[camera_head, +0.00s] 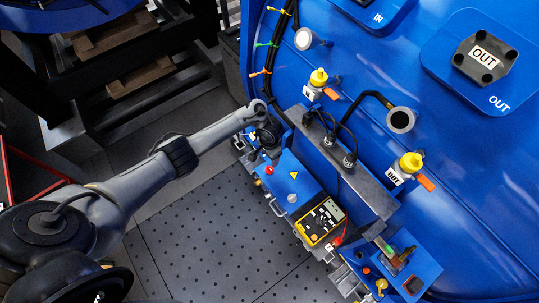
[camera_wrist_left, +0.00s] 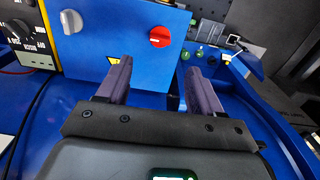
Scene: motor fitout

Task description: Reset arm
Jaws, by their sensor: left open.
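My left arm (camera_head: 160,175) reaches in from the left in the head view, stretched out toward the blue machine. My left gripper (camera_head: 272,150) is at the upper left end of the blue control box (camera_head: 290,185). In the left wrist view, the two fingers of the left gripper (camera_wrist_left: 159,68) stand apart with nothing between them. Beyond them is the blue box face with a red knob (camera_wrist_left: 160,37) and a grey knob (camera_wrist_left: 71,21). Whether the fingers touch the box I cannot tell. My right gripper is in neither view.
A yellow multimeter (camera_head: 320,222) sits beside the blue box. A grey shelf with cables (camera_head: 345,165) and yellow-capped valves (camera_head: 318,78) are close by on the blue machine. A dark rack (camera_head: 130,50) stands at upper left. The perforated floor (camera_head: 205,235) is clear.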

